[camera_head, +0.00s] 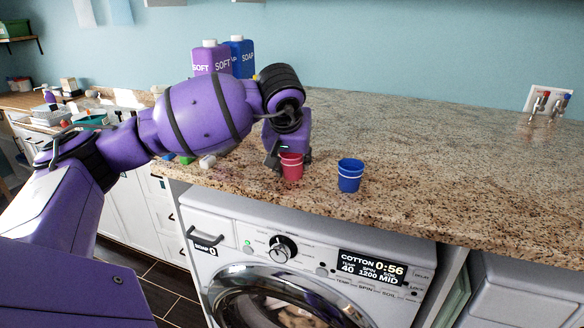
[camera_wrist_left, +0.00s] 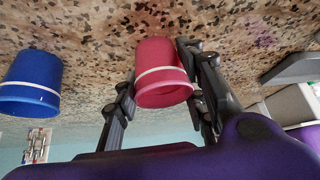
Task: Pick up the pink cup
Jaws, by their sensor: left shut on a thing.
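The pink cup (camera_head: 291,167) stands upright near the front edge of the granite counter, above the washing machine. It also shows in the left wrist view (camera_wrist_left: 160,72), between the two fingers. My left gripper (camera_head: 287,163) points down and is shut on the pink cup, with one finger on each side. In the left wrist view my left gripper (camera_wrist_left: 160,95) has its right finger against the cup; contact of the left finger is harder to see. I cannot tell whether the cup is clear of the counter. My right gripper is not in view.
A blue cup (camera_head: 350,175) stands just right of the pink one. Purple (camera_head: 211,58) and blue (camera_head: 240,57) bottles stand behind my arm. The washing machine (camera_head: 300,255) is below the counter. The counter's right side is clear.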

